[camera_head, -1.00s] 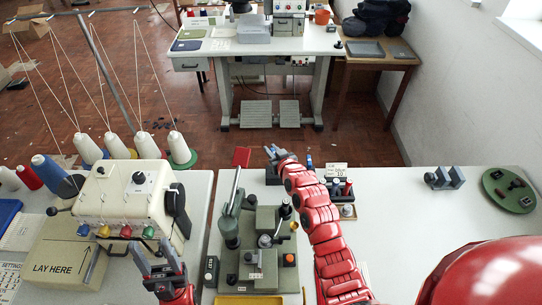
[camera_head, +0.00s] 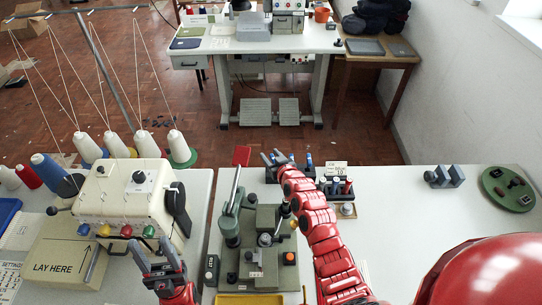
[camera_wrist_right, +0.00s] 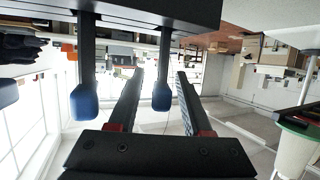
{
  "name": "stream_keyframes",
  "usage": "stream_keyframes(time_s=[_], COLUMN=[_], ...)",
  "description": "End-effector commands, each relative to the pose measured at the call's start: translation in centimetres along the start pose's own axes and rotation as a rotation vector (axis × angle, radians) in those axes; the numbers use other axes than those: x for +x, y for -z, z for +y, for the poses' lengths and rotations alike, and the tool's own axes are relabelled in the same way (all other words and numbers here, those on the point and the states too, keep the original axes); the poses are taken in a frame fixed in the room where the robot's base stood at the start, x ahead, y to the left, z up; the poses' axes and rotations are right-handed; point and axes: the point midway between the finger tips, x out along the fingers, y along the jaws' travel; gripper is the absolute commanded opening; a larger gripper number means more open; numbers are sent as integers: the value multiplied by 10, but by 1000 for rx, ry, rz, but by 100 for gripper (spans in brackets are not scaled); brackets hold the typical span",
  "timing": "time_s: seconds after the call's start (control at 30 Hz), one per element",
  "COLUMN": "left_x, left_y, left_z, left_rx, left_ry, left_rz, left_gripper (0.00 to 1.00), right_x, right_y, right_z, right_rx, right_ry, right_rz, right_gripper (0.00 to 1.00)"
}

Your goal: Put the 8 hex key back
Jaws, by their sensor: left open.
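Dark keys with blue ends stand upright in a dark rack at the back of the right table. Two of them (camera_wrist_right: 85,105) (camera_wrist_right: 162,97) show upside down in the right wrist view, with a dark bar (camera_wrist_right: 140,12) across the top. My right gripper (camera_head: 272,158) is at this rack in the head view. In the wrist view its two fingers (camera_wrist_right: 158,100) are apart, and one blue-ended key appears between them, without visible contact. I cannot read which key is the 8. My left gripper (camera_head: 156,252) is open and empty, in front of the cream box.
A grey-green press (camera_head: 262,240) stands left of my right arm. A slotted grey block (camera_head: 443,177) and a green round tray (camera_head: 508,188) lie farther right, with clear table between.

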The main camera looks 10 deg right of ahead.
Motion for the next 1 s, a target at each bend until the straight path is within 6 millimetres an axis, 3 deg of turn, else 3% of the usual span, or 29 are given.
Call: stream_keyframes(time_s=[0.37,1.0], left_x=[1,-30], left_y=[0,-5], left_z=[0,2], left_rx=[0,0], left_ry=[0,0], left_rz=[0,0], left_gripper=[54,54], right_x=[-9,-102], right_y=[1,1], right_z=[0,1], right_rx=[-2,0], right_ry=[1,-2], right_rz=[-1,3], right_gripper=[49,49])
